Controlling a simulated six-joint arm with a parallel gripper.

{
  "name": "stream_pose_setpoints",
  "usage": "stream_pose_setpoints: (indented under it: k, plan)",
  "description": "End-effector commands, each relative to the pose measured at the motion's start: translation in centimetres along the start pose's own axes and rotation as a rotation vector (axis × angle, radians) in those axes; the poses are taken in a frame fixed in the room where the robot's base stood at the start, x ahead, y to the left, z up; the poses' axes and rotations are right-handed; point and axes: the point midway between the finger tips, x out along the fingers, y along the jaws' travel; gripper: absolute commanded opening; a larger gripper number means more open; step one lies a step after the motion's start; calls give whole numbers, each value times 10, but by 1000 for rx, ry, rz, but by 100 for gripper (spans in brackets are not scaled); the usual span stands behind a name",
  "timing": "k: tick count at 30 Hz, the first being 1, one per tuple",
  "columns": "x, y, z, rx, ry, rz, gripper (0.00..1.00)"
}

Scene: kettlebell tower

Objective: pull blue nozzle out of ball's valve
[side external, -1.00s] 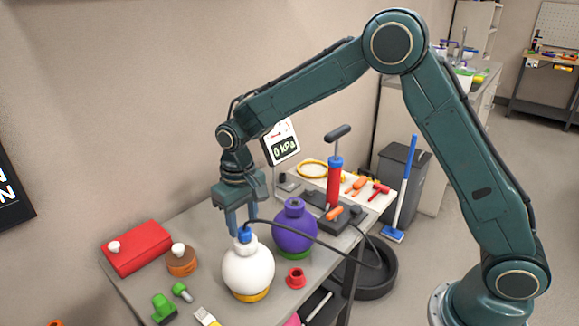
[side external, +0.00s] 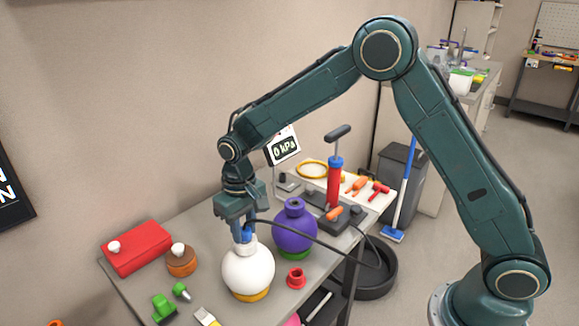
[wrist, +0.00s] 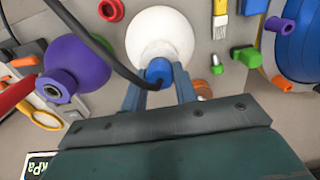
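The blue nozzle (side external: 246,236) sits on top of the white ball (side external: 248,270), at its valve, with a black hose running off it. The wrist view also shows the nozzle (wrist: 158,70) against the white ball (wrist: 160,32). My gripper (side external: 243,234) points down over the ball, its blue-grey fingers at the nozzle. In the wrist view the fingertips (wrist: 159,82) lie on either side of the nozzle; whether they press on it is unclear. The valve itself is hidden under the nozzle.
A purple ball (side external: 295,228) stands close on the right, with a red pump (side external: 334,183) behind it. A red ring-shaped part (side external: 297,278) lies right of the white ball. A brown round block (side external: 181,261) and a red box (side external: 137,247) are left. The gauge (side external: 284,148) reads 0 kPa.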

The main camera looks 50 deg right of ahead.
Motion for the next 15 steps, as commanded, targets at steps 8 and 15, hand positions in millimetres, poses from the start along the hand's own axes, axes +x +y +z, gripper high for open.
stream_pose_setpoints:
  k: [8,15]
  plan:
    - [0,0,0,0,1,0,0]
    - [-2,0,0,0,1,0,0]
